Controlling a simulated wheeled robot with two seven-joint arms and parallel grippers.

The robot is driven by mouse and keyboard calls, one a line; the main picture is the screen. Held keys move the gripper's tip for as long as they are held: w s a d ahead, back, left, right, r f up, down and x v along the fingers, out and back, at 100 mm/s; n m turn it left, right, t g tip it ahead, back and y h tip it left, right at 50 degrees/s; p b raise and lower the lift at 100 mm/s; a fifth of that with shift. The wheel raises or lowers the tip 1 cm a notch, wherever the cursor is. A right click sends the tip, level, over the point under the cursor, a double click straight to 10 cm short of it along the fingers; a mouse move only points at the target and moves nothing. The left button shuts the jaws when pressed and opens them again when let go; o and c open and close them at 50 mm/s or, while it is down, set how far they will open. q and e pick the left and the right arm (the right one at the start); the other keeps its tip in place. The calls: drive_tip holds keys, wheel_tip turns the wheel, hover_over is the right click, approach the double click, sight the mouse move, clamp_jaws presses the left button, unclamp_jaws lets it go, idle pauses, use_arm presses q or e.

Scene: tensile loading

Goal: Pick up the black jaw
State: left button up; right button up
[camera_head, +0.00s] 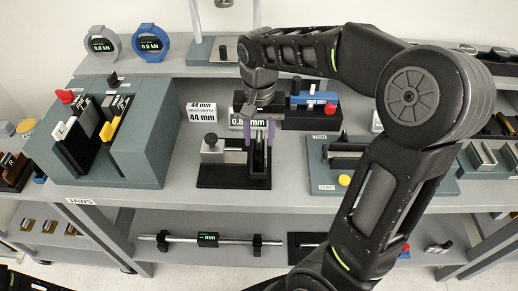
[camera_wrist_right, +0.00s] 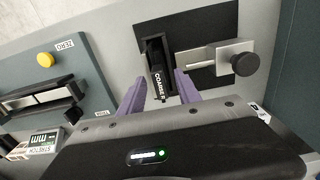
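A black jaw marked "COARSE R" (camera_wrist_right: 157,80) stands in a fixture with a black base (camera_head: 230,183). The fixture has a grey slider (camera_wrist_right: 215,55) and a round black knob (camera_wrist_right: 243,64). In the head view the jaw (camera_head: 259,160) is a small dark shape, partly hidden by the fingers. My right gripper (camera_head: 259,142) points down over the fixture. In the wrist view its two purple fingers (camera_wrist_right: 161,76) are apart, one on each side of the jaw, with visible gaps. It holds nothing. My left gripper is not in view.
A grey jaw rack (camera_head: 145,150) with black, white and yellow pieces stands to the left. A plate marked ZERO with a yellow button (camera_head: 344,180) lies to the right. Signs and a black block with a blue part (camera_head: 313,98) stand behind. Bare table shows left of the fixture.

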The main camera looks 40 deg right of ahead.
drive_tip(key=shift+c, duration=0.6)
clamp_jaws()
idle(1.2)
